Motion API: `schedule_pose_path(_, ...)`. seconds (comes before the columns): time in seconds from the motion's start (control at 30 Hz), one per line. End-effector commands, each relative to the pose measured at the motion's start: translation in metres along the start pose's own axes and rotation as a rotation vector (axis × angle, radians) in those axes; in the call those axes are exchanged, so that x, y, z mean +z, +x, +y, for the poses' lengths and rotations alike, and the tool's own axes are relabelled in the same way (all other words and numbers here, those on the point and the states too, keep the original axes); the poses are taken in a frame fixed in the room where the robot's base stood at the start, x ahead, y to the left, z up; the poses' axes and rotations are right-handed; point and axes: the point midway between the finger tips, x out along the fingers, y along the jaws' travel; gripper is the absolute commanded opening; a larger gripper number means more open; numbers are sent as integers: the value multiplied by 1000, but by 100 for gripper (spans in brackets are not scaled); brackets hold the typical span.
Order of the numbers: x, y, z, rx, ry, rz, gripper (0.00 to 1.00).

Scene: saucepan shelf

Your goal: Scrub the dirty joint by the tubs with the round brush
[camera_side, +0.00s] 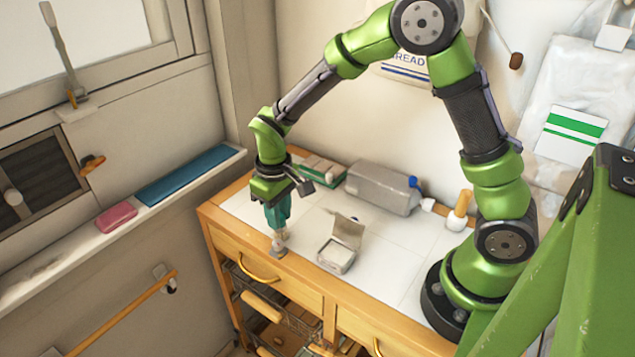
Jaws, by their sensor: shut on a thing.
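My gripper (279,228) points down over the front left part of the white tiled worktop (305,222). It is shut on a small pale thing (280,242), which seems to be the round brush; its shape is mostly hidden by the fingers. The lower end of the held thing is at or just above the tiles, close to the wooden front edge. A small greyish patch (278,253) shows right under it. Thin joints run between the tiles, but I cannot tell which one is dirty. I cannot make out the tubs for certain.
An open pale box (338,256) stands just right of my gripper. Behind are a green and white box (322,169) and a grey container (381,186) with a blue knob. A yellow-handled thing (460,210) stands near my base. The tiles at front right are clear.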

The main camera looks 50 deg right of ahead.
Motion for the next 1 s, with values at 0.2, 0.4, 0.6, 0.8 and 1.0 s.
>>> schedule_pose_path(0.2,-2,-22,0,-1,0,8,0)
schedule_pose_path(0.4,-2,-42,1,0,0,8,0)
schedule_pose_path(0.6,-2,-62,1,0,0,9,0)
schedule_pose_path(0.8,-1,-70,1,0,0,6,0)
schedule_pose_path(1.0,-1,-70,1,0,0,6,0)
